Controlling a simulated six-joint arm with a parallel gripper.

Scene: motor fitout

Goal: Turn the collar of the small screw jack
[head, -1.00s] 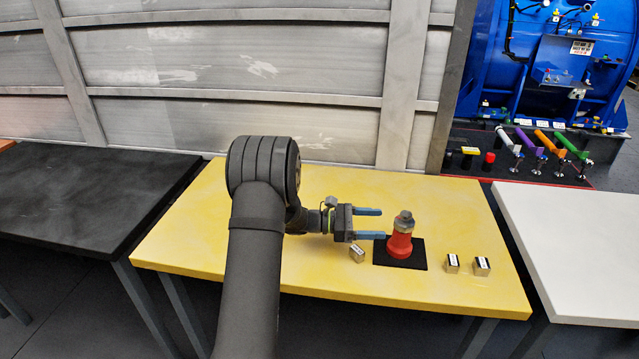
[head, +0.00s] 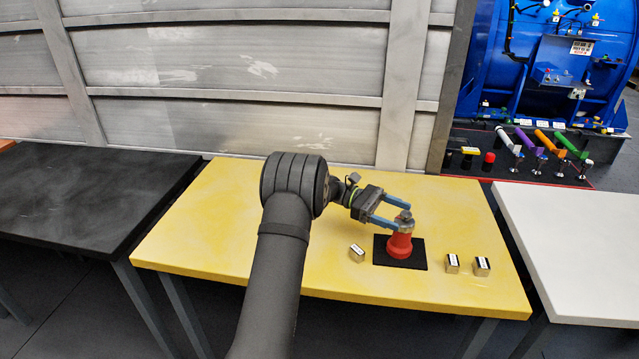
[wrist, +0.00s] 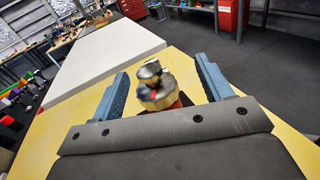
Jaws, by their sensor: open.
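The small screw jack has a red body (head: 399,246) and a grey metal collar and head (head: 405,226) on top. It stands upright on a black mat (head: 381,258) on the yellow table. My gripper (head: 403,217) is open, reaching in from the left at the jack's top. In the wrist view the blue fingers stand on either side of the collar (wrist: 158,95), with a visible gap on both sides. The left finger looks nearer to it than the right. The jack's lower body is mostly hidden there by my gripper.
Small brass-coloured blocks with labels lie on the yellow table (head: 220,235): one (head: 357,253) left of the mat, two (head: 452,263) (head: 482,266) to its right. A white table (head: 575,250) stands right, a black table (head: 80,205) left. The yellow table's back is clear.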

